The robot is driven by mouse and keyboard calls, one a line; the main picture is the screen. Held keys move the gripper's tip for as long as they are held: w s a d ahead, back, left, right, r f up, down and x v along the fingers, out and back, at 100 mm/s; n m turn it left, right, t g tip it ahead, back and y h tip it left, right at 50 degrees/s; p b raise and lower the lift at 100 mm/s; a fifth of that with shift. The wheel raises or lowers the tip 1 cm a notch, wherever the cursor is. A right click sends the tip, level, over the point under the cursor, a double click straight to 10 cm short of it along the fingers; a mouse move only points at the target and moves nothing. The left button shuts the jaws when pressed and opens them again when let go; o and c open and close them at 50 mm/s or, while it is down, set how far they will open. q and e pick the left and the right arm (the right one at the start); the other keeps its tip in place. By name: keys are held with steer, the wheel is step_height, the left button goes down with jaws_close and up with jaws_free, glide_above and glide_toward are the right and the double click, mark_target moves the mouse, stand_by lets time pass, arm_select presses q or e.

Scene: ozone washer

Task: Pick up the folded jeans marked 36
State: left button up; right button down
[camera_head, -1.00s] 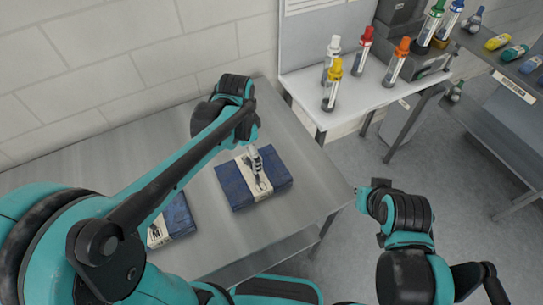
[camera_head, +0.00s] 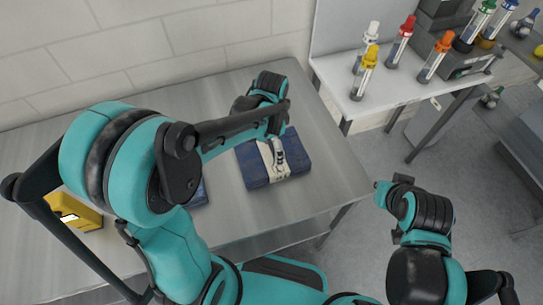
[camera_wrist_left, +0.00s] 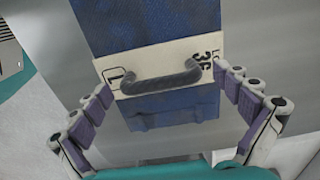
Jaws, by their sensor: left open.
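The folded blue jeans (camera_head: 252,171) lie on the metal table, with a pale band across the middle. In the left wrist view, the same jeans (camera_wrist_left: 150,28) show a white label band (camera_wrist_left: 150,62) printed 36. A dark grey handle-like bar (camera_wrist_left: 160,83) spans the band. My left gripper (camera_head: 277,158) is over these jeans. In the wrist view its open fingers (camera_wrist_left: 168,112) stand at either side of the jeans, with nothing clamped; contact is unclear. My right arm is at the right, but its fingers do not show.
A second blue bundle (camera_head: 201,195) is mostly hidden behind my left arm. A yellow item (camera_head: 72,210) lies at the table's left. A white side table (camera_head: 345,88) holds bottles with coloured caps. The metal table (camera_head: 325,165) is bare right of the jeans.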

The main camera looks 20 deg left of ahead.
arm_select(q)
steer(key=c, duration=1.8)
